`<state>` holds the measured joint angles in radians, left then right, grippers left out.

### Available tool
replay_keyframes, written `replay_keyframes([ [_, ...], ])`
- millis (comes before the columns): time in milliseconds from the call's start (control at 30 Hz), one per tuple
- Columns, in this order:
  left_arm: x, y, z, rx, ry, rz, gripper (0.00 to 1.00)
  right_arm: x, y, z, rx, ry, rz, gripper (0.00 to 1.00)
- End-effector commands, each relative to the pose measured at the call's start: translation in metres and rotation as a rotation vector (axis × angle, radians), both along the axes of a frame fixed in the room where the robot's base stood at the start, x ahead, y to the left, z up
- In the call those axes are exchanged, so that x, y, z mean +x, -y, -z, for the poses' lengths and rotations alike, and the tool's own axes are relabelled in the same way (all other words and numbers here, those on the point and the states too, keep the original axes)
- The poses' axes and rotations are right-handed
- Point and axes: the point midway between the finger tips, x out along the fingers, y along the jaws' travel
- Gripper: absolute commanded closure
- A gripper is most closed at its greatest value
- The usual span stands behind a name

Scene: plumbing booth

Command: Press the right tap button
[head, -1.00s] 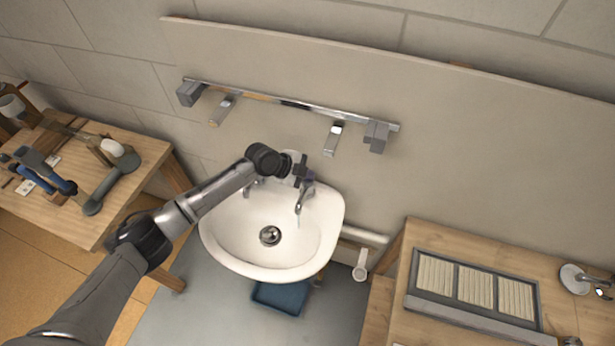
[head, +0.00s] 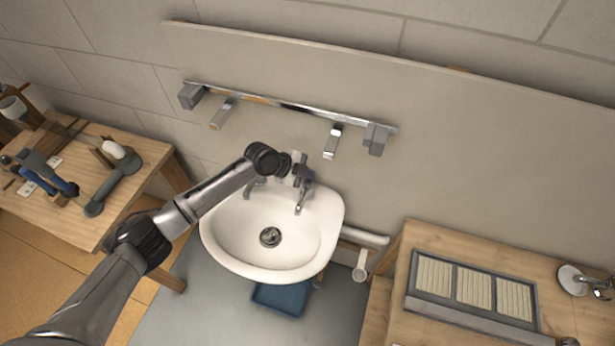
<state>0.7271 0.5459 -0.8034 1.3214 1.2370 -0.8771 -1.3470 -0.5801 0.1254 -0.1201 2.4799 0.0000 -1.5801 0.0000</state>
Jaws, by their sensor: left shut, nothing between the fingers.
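The white sink (head: 225,235) hangs on the wall in the middle of the head view. Its right tap (head: 302,200) is a chrome spout at the back right of the rim. The top of this tap, where a button would be, is covered by my left gripper. The left tap (head: 254,189) shows partly below my left arm. My left gripper (head: 306,177) is shut and empty, right at the top of the right tap. I cannot tell whether it touches the tap. My right gripper is not in view.
A chrome rail (head: 290,102) with grey end blocks runs along the wall above the sink. A wooden bench with tools (head: 135,190) stands at left, another bench (head: 450,240) at right. A blue bin (head: 280,298) sits below the sink.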

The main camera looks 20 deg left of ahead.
Motion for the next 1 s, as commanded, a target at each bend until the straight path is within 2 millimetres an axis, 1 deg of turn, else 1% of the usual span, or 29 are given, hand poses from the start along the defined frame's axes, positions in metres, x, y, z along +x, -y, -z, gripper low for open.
replay_keyframes([
  [33,0.000,0.000,-0.004,0.000,0.001,-0.001,1.00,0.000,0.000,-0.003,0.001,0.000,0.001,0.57],
  [100,0.000,0.000,-0.005,0.000,0.001,-0.001,1.00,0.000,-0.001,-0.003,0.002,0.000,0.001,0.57],
  [400,0.000,0.000,-0.005,0.000,0.002,0.000,1.00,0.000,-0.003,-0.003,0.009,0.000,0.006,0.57],
  [567,0.000,0.000,-0.010,-0.001,0.002,0.000,1.00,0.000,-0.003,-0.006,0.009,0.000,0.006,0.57],
  [667,0.001,0.000,-0.016,-0.001,0.003,0.000,1.00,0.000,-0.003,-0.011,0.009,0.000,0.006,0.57],
  [1000,0.001,0.000,-0.048,-0.001,0.003,0.000,1.00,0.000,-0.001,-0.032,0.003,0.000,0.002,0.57],
])
